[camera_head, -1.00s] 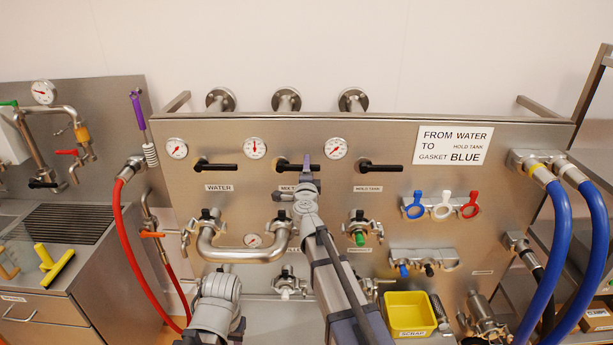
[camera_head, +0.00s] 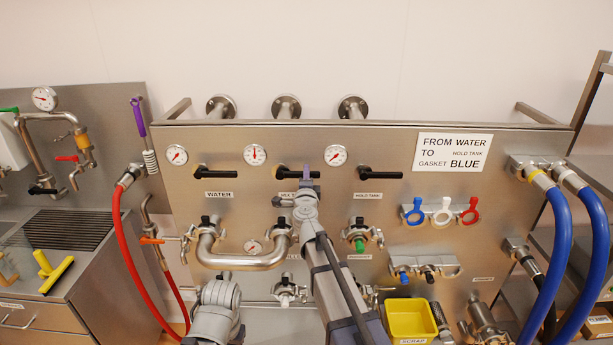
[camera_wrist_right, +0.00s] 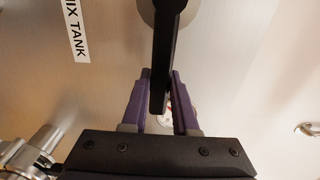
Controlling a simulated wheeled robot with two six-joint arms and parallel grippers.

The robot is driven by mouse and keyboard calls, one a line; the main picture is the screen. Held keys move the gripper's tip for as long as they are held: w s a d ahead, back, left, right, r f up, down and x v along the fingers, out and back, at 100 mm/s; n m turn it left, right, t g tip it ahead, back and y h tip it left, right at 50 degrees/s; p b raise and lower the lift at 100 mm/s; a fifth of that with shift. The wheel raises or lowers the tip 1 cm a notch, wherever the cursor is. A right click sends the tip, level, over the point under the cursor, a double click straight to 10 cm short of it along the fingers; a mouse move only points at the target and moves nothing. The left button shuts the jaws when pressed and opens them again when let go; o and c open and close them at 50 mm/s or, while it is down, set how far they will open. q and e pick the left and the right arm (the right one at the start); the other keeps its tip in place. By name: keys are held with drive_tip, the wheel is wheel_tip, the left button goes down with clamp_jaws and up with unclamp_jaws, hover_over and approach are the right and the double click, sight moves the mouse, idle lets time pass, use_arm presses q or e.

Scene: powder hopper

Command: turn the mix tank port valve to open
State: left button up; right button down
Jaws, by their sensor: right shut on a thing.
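The mix tank port valve has a black lever handle (camera_head: 287,171) on the steel panel, in the middle of a row of three. It lies horizontal, its free end to the right. My right gripper (camera_head: 309,172) has purple fingers at the free end of this handle. In the right wrist view the handle (camera_wrist_right: 161,60) runs between the two fingers (camera_wrist_right: 160,88), which are shut on it. The MIX TANK label (camera_wrist_right: 75,28) shows beside it there; in the head view my gripper partly covers it. My left gripper is not seen; only a grey link of my arm shows at lower left.
The water handle (camera_head: 215,172) and hold tank handle (camera_head: 379,174) flank it, both horizontal. Gauges (camera_head: 255,154) sit above. A steel U-pipe (camera_head: 243,261) lies below left. A yellow scrap bin (camera_head: 409,319) is at lower right. Red hose (camera_head: 122,235) and blue hoses (camera_head: 557,270) frame the panel.

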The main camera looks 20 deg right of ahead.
drive_tip(key=r+n+p, duration=0.2)
drive_tip(key=shift+a+r+n+p, duration=0.2)
drive_tip(key=shift+r+n+p, duration=0.1)
drive_tip(key=shift+n, duration=0.1)
drive_tip(key=shift+w+a+r+n+p, duration=0.1)
drive_tip(key=shift+r+n+p, duration=0.2)
drive_tip(key=shift+n, duration=0.2)
drive_tip(key=shift+a+n, duration=0.1)
drive_tip(key=shift+n, duration=0.4)
